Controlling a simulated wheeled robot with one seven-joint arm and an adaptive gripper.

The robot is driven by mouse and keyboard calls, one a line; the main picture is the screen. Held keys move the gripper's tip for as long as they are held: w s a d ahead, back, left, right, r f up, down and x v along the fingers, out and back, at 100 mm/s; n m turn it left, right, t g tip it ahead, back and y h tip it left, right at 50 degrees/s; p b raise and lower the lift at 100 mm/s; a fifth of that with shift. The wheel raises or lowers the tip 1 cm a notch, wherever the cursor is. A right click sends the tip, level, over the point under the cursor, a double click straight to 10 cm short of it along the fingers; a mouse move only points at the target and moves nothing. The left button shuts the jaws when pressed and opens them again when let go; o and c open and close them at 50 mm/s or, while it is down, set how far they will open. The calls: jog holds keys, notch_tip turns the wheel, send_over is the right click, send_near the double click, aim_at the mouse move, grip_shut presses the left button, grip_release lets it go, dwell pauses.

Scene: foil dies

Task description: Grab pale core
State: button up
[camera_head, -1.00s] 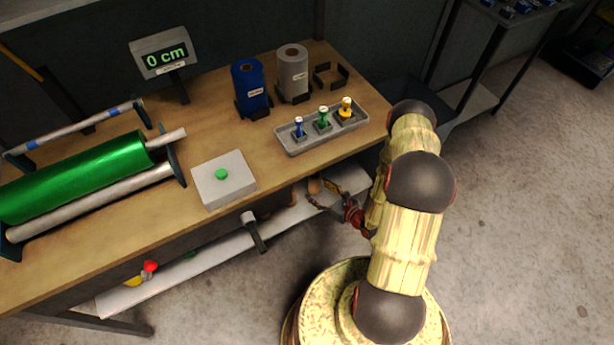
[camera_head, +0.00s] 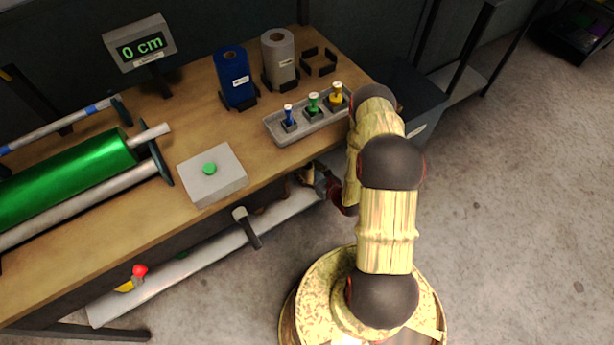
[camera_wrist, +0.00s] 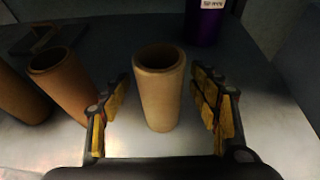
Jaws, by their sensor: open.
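The pale core (camera_wrist: 158,100) is a light tan hollow tube standing upright in the wrist view. My gripper (camera_wrist: 160,88) is open, with one yellow-padded finger on each side of the tube. Gaps show between both fingers and the tube. In the head view my gripper (camera_head: 318,182) is at the front edge of the bench, low down, partly hidden by the bench top and my arm. The pale core cannot be made out clearly there.
Browner tubes (camera_wrist: 65,80) stand left of the pale core, and a purple roll (camera_wrist: 207,20) stands behind it to the right. On the bench (camera_head: 130,225) are a tray of stamps (camera_head: 275,128), a blue roll (camera_head: 233,78) and a green-button box (camera_head: 212,188).

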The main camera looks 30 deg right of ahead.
jog(key=c, duration=1.1)
jog(key=shift+c, duration=0.9)
